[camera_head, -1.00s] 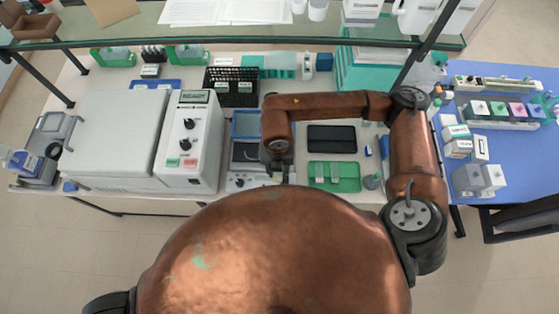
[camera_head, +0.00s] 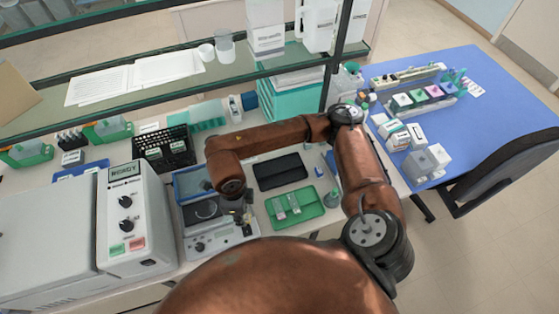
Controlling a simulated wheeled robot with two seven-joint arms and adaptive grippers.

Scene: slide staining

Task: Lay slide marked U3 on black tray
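The black tray (camera_head: 280,171) lies on the white bench, and I see nothing on it. In front of it is a green tray (camera_head: 308,209) with a few pale slides (camera_head: 287,206) in it. Their marks are too small to read, so I cannot tell which is U3. My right arm reaches in from the right, and its gripper (camera_head: 242,220) points down over a grey instrument, left of the green tray. The fingers are small and partly hidden, so I cannot tell whether they are open or hold anything. My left gripper is not in view.
The grey instrument (camera_head: 200,242) and a blue tray (camera_head: 187,184) are left of the black tray. A black rack (camera_head: 178,151) stands behind. A glass shelf (camera_head: 225,75) spans above the bench. A blue table (camera_head: 455,125) with bottles and boxes is at right.

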